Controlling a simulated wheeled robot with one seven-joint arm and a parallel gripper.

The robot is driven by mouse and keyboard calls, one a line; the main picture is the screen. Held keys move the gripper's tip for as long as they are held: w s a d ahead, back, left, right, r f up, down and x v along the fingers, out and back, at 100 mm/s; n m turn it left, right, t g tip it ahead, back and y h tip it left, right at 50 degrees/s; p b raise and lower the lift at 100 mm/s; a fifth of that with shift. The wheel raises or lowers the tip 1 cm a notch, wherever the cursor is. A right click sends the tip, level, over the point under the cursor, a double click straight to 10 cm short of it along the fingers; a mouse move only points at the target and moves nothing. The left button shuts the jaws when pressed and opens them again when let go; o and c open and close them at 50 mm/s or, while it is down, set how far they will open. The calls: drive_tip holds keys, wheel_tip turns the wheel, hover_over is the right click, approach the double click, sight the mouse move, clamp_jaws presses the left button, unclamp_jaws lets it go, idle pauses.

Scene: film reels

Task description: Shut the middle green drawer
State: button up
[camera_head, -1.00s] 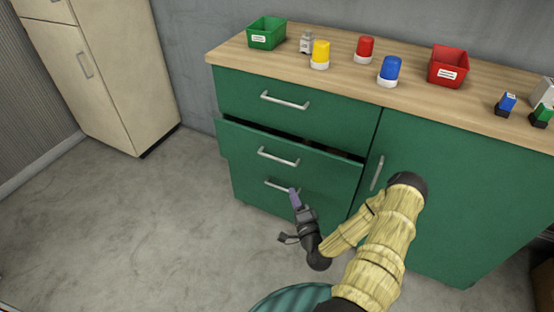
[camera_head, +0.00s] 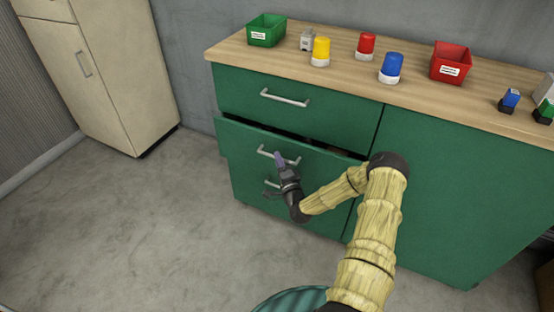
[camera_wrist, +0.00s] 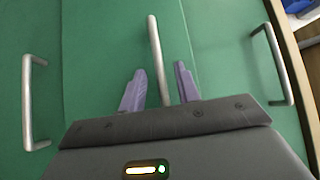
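The middle green drawer (camera_head: 238,140) stands partly open, with a dark gap along its top edge and its front jutting out from the cabinet. Its silver bar handle (camera_head: 265,153) shows in the head view; the same handle (camera_wrist: 153,40) runs between my fingers in the wrist view. My gripper (camera_head: 279,156) is in front of this drawer at its handle. Its purple fingers (camera_wrist: 160,68) are apart, one on each side of the bar. I cannot tell whether they touch it. My gripper hides part of the handle in the head view.
The top drawer (camera_head: 340,112) is shut; its handle (camera_wrist: 276,62) is right in the wrist view. The bottom drawer's handle (camera_wrist: 29,100) is left. The countertop (camera_head: 235,52) holds a green bin (camera_head: 266,30), red bin (camera_head: 451,63) and coloured beacons. Floor to the left is clear.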

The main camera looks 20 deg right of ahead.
sight(282, 152)
drive_tip(key=shift+w+r, duration=0.15)
drive_tip(key=shift+w, duration=1.05)
drive_tip(key=shift+c, duration=0.2)
clamp_jaws()
drive_tip(key=shift+d, duration=0.15)
drive_tip(key=shift+w+d+b, duration=1)
drive_tip(key=shift+w+d, duration=0.2)
drive_tip(key=shift+d, duration=0.05)
drive_tip(key=shift+w+d, duration=0.2)
drive_tip(key=shift+d, duration=0.1)
drive_tip(key=shift+d+r, duration=0.1)
